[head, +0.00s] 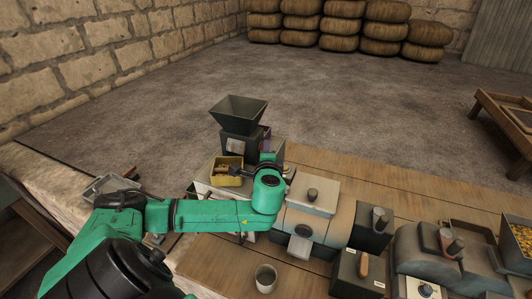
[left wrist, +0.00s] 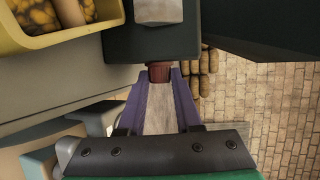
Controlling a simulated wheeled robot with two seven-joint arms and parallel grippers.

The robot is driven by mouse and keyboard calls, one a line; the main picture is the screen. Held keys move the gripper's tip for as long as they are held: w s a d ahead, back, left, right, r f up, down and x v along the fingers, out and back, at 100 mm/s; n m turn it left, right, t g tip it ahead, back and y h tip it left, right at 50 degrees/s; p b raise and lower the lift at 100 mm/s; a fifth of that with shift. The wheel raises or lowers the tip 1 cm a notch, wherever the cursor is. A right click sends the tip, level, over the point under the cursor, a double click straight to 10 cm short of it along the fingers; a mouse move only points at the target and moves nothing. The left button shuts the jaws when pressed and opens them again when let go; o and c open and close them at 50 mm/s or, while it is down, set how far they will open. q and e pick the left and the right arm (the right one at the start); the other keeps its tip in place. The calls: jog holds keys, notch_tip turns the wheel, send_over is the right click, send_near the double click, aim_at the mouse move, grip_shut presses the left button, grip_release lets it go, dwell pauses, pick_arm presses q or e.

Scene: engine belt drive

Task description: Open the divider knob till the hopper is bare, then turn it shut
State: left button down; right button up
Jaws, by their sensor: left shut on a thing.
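The dark funnel-shaped hopper (head: 238,112) stands on a dark divider body (head: 237,148) with a pale label; its contents cannot be made out. A yellow bin (head: 228,172) holding brownish pieces stands in front, and shows in the left wrist view (left wrist: 68,38). My left gripper (head: 265,141) is at the right side of the divider, partly hidden by my green arm. In the left wrist view its purple fingers are shut on the small red-brown knob (left wrist: 160,73), which juts from the dark body. My right gripper is not in view.
A cup (head: 266,280) stands at the front of the wooden bench. Other machines with knobs (head: 313,194) and a box of yellow grain (head: 522,239) fill the right. A metal tray (head: 108,187) lies at left. The floor behind is open.

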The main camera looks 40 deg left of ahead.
pick_arm(q)
jog(key=c, duration=0.6)
grip_release()
jog(key=shift+s+d, duration=0.2)
jog(key=shift+s, duration=0.05)
jog(key=b+v, duration=0.3)
jog(key=v, duration=1.1)
